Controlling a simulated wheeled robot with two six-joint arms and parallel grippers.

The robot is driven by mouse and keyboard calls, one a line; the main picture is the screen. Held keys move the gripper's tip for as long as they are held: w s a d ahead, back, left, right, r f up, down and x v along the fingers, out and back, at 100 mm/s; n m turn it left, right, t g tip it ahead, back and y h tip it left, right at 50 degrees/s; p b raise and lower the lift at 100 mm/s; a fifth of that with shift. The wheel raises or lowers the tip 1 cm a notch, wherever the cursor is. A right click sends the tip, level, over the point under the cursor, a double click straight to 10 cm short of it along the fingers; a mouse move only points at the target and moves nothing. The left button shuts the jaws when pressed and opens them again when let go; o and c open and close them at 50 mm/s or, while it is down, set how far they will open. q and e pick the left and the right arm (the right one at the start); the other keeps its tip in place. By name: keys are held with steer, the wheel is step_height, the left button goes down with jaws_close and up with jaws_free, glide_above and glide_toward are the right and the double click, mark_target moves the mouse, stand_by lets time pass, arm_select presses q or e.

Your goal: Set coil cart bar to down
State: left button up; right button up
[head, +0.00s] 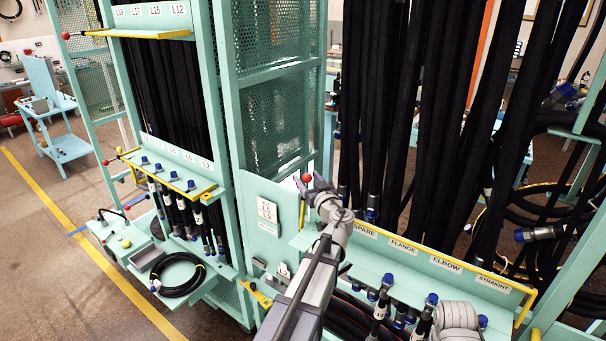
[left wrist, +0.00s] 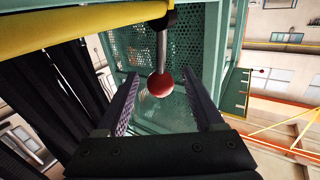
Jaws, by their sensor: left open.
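A yellow bar (head: 440,258) runs along the front of the rack labelled SPARE, FLANGE, ELBOW and STRAIGHT. At its left end is a lever with a red ball knob (head: 306,178). In the left wrist view the yellow bar (left wrist: 70,30) crosses the top left, and the red knob (left wrist: 160,85) hangs on a grey rod from its dark end. My left gripper (head: 309,182) is open at the knob. In the left wrist view its fingers (left wrist: 161,92) stand on either side of the knob, with gaps visible.
Black hoses (head: 415,110) hang behind the bar. A green mesh frame (head: 275,100) stands beside the knob. To the left, another rack has yellow bars with red knobs (head: 104,161); a coiled hose (head: 178,275) lies on its tray. Open floor (head: 50,280) is further left.

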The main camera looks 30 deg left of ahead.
arm_select(q)
steer(key=shift+x, duration=1.8)
steer(key=shift+c, duration=0.2)
jaws_close()
